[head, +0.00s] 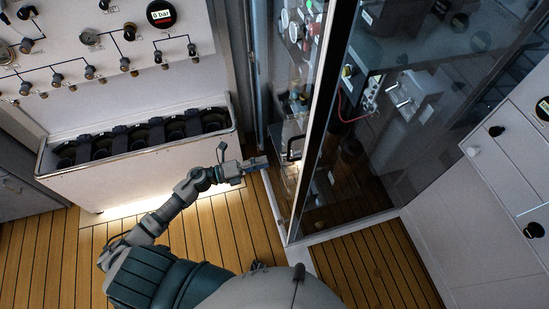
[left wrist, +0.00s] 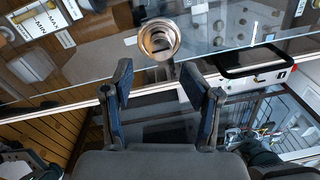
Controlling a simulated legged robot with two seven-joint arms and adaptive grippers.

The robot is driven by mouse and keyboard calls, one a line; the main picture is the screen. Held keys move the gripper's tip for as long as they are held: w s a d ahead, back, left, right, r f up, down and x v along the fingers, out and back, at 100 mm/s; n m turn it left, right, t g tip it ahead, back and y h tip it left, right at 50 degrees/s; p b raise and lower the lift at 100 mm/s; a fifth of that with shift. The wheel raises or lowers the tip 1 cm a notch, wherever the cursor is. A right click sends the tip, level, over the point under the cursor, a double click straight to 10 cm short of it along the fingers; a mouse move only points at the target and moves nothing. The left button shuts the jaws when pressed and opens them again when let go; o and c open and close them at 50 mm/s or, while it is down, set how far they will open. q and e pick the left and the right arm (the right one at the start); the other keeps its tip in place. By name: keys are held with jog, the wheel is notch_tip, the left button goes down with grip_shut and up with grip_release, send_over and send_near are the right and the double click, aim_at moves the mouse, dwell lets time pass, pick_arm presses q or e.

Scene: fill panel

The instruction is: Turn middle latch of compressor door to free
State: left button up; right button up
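The compressor door is a glass pane in a metal frame (head: 314,120), right of centre in the head view. I cannot tell which fitting is the middle latch. My left gripper (head: 260,162) is left of the handle, apart from it. In the left wrist view its two fingers (left wrist: 157,72) are spread with nothing between them. A round metal cup-shaped part (left wrist: 158,40) shows just beyond the fingertips. My right gripper is not in view.
A white panel with gauges and valves (head: 100,50) stands at upper left, above a bin of dark round items (head: 140,145). White cabinets (head: 500,170) are at right. The wooden floor (head: 225,225) is clear around my left arm.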

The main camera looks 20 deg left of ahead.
pick_arm(q)
jog(key=v, duration=0.6)
dwell(0.3)
jog(key=w+a+f+n+t+y, duration=0.15)
jog(key=a+f+n+y, duration=0.25)
jog(key=f+n, duration=0.4)
jog(key=w+a+f+n+t+y, duration=0.1)
jog(key=a+f+n+t+y, duration=0.3)
jog(key=f, duration=0.6)
jog(key=s+a+f+n+g+y, duration=0.25)
jog(key=s+f+n, duration=0.2)
jog(key=f, duration=0.45)
jog(key=s+a+f+n+g+y, duration=0.15)
jog(key=s+f+n+y, duration=0.3)
jog(key=f, duration=0.55)
jog(key=s+d+f+n+g, duration=0.4)
jog(key=s+f+n+g, duration=0.2)
jog(key=s+f, duration=0.85)
jog(key=s+d+f+n+g, duration=0.1)
jog(key=s+d, duration=0.3)
jog(key=s, duration=0.4)
jog(key=s+d+f+n+g, duration=0.2)
jog(key=s+d+f+g, duration=0.2)
jog(key=s, duration=0.5)
jog(key=shift+s+f, duration=0.2)
jog(key=shift+s, duration=0.1)
